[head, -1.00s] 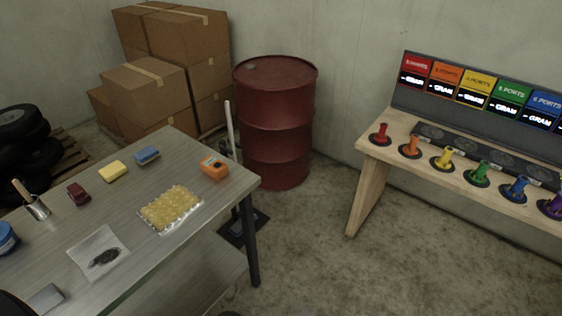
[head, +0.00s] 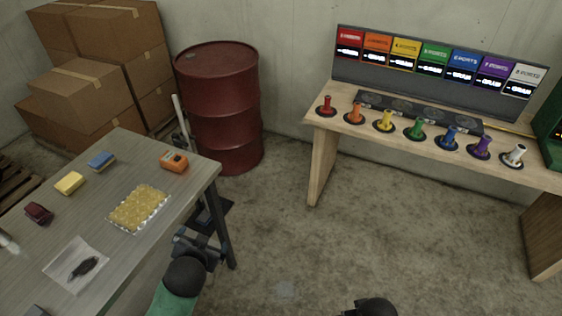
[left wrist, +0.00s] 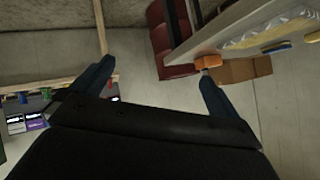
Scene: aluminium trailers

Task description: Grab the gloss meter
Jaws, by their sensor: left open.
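The gloss meter looks to be the small orange device with a dark display (head: 174,161), near the far right corner of the grey table (head: 150,170). In the left wrist view an orange block (left wrist: 207,61), apparently the same device, shows at the table's edge just beyond the tip of one finger. My left gripper (head: 199,246) is beside the table's right edge, lower and nearer than the device and apart from it. Its two fingers are spread and empty in the left wrist view (left wrist: 155,82). My right gripper is not visible; only a dark part of that arm shows at the bottom.
A clear tray of yellow pieces (head: 139,208), a blue block (head: 101,161) and a yellow block (head: 69,183) share the table. A red drum (head: 222,110) and a pale pole (head: 180,120) stand behind it. A wooden bench (head: 322,150) is at right; the floor between is clear.

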